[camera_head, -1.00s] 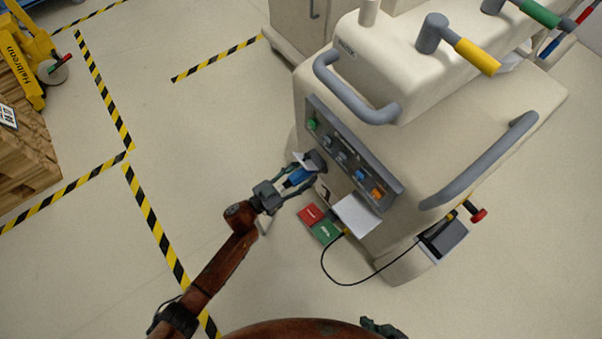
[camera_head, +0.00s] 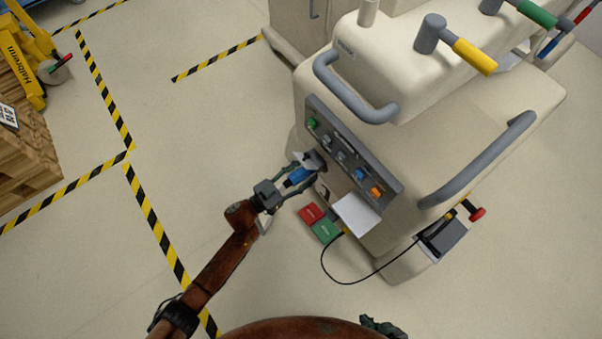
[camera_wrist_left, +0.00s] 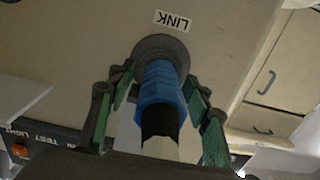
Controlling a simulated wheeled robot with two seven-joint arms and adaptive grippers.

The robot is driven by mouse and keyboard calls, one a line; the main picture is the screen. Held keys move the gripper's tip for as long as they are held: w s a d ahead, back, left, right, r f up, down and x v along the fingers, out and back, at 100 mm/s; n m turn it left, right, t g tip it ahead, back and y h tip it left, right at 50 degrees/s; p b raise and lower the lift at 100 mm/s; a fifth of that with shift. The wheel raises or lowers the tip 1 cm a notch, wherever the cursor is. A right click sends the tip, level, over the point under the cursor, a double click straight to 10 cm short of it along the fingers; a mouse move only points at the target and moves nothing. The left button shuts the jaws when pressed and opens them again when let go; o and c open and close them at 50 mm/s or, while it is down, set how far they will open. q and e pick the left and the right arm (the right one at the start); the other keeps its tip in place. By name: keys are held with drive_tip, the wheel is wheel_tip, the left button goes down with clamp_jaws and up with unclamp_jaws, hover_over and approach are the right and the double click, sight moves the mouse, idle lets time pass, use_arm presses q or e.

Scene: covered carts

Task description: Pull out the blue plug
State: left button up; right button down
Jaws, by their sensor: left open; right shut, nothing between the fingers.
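The blue plug (camera_head: 296,177) sits at a round dark socket (camera_wrist_left: 161,47) on the cream cart's side. The left wrist view shows the plug's ribbed blue body (camera_wrist_left: 160,85), with a black band and a pale part behind it. My left gripper (camera_head: 301,174) is open, with one green-padded finger on each side of the plug. In the left wrist view, gaps show between the fingers (camera_wrist_left: 160,96) and the plug. My right gripper (camera_head: 380,328) is shut and empty at the bottom edge, mostly cut off.
The cream cart (camera_head: 450,130) has grey handles and a panel of coloured knobs (camera_head: 345,155). A white sheet (camera_head: 357,214) juts from its side above red and green cards (camera_head: 318,224). A black cable (camera_head: 345,283) loops below.

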sight(289, 182)
idle(0.3)
use_arm(q)
drive_tip(key=shift+c, duration=0.4)
clamp_jaws()
idle(0.5)
drive_tip(key=shift+a, duration=0.15)
drive_tip(key=shift+p+v, duration=1.3)
drive_tip(key=shift+v, duration=1.5)
drive_tip(key=shift+s, duration=0.1)
